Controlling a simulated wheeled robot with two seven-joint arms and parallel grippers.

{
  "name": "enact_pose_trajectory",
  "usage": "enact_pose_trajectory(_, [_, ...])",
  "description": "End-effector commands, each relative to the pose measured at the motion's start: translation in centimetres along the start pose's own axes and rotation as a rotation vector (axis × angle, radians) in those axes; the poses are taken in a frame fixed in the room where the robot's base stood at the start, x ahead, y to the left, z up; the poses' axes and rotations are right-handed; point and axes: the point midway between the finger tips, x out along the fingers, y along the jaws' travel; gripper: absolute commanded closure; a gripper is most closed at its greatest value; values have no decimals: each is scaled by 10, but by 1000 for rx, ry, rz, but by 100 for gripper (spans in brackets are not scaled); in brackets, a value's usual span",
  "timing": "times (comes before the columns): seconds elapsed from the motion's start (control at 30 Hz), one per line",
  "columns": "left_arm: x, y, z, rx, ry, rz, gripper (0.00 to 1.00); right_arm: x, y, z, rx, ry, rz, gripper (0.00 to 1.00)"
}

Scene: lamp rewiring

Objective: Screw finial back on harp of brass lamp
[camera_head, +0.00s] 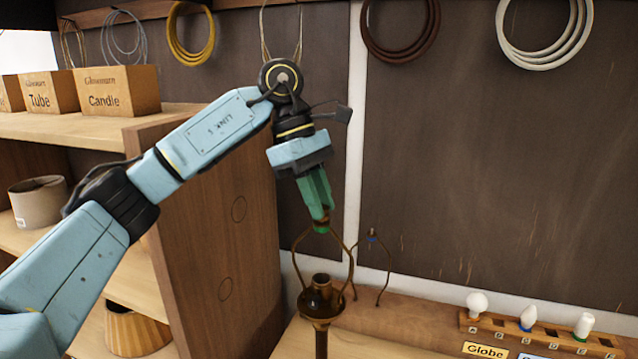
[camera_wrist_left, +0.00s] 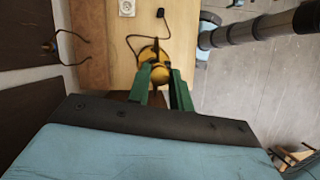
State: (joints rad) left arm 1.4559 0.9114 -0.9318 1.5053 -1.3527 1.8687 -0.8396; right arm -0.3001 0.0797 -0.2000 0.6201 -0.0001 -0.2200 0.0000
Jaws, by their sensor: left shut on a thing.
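The brass lamp (camera_head: 319,305) stands upright on the bench, with its dark socket inside the harp (camera_head: 351,262), whose two arms curve up to a top point. My left gripper (camera_head: 320,222) has its green fingers pointing down, right at the harp's top. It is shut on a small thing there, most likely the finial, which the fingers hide. I cannot tell whether it sits on the harp's thread. In the left wrist view, the green fingers (camera_wrist_left: 164,76) are over the brass lamp (camera_wrist_left: 150,52), seen from above. My right gripper is not in view.
A second harp (camera_head: 388,265) with a blue top stands close behind on the right. A bulb rack (camera_head: 545,337) is at the right. Wooden shelves (camera_head: 205,235) with boxes (camera_head: 118,90) and lampshades (camera_head: 135,332) stand at the left. Wire coils hang on the wall.

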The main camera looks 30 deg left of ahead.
Motion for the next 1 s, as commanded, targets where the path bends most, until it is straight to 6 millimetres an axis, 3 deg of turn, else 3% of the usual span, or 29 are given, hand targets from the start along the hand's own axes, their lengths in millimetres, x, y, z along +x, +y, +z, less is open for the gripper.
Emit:
enact_pose_trajectory(0.43, [0, 1, 0, 64, 2, -28, 100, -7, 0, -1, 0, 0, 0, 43])
enact_pose_trajectory(0.6, [-1, 2, 2, 246, 1, -106, 100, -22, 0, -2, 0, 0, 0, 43])
enact_pose_trajectory(1.0, [1, 3, 0, 470, 2, -194, 100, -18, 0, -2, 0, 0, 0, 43])
